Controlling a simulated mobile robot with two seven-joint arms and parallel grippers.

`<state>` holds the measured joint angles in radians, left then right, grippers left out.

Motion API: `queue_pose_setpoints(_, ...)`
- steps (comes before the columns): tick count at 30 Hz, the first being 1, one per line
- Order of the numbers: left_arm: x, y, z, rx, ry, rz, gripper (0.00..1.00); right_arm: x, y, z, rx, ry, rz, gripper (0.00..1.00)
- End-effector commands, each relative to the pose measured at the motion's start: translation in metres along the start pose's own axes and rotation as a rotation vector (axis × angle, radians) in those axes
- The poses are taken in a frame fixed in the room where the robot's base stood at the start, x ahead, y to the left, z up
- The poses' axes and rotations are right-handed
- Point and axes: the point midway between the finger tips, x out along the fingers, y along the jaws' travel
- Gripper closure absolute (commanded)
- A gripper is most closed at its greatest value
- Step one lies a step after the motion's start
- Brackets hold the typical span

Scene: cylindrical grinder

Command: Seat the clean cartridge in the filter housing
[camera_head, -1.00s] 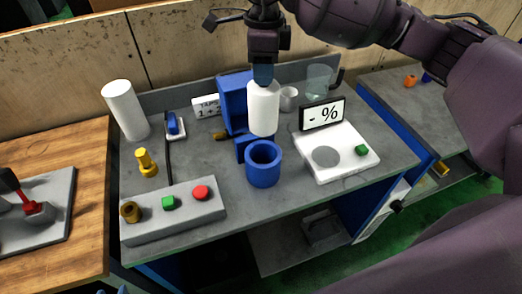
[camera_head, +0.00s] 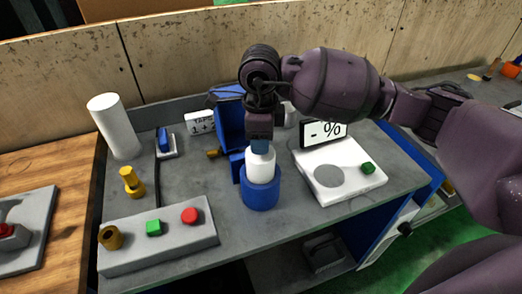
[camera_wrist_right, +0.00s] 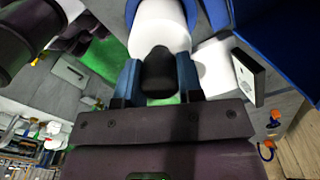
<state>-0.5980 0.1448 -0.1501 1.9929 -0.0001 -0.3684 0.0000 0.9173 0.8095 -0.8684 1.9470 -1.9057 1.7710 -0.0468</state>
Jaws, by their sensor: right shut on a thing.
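The clean cartridge, a white cylinder (camera_head: 261,165), stands upright with its lower part inside the filter housing, a blue cup (camera_head: 261,195). Its upper part shows above the rim; whether it rests on the bottom is hidden. My right gripper (camera_head: 260,141) is above it, pointing down, shut on its top. In the right wrist view, the blue fingertips of the gripper (camera_wrist_right: 160,78) close on a dark knob at the end of the white cartridge (camera_wrist_right: 158,27), with the blue housing (camera_wrist_right: 191,12) around its far end. My left gripper is not in view.
A white scale (camera_head: 350,183) with a display and a green button stands right of the housing. A grey control block (camera_head: 158,236) with green and red buttons lies front left. A blue box (camera_head: 231,122) stands close behind. Another white cylinder (camera_head: 113,125) stands back left.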

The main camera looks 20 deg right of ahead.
Motion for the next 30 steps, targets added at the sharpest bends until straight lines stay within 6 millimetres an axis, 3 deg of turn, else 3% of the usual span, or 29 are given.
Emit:
queue_pose_setpoints(1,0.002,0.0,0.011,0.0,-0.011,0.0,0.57,0.014,0.003,0.001,-0.002,0.001,0.004,1.0)
queue_pose_setpoints(6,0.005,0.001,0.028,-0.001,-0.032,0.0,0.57,0.037,0.01,0.003,-0.004,0.0,0.003,1.0)
queue_pose_setpoints(20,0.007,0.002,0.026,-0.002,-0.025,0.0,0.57,0.042,0.01,0.003,-0.003,-0.001,0.0,1.0)
queue_pose_setpoints(21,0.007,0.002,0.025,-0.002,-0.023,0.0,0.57,0.041,0.01,0.003,-0.003,0.0,0.001,0.6)
queue_pose_setpoints(25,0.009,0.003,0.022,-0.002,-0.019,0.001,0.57,0.041,0.01,0.003,-0.003,0.0,0.0,0.4)
queue_pose_setpoints(30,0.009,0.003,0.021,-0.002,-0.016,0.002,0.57,0.041,0.01,0.003,-0.003,0.0,0.001,0.4)
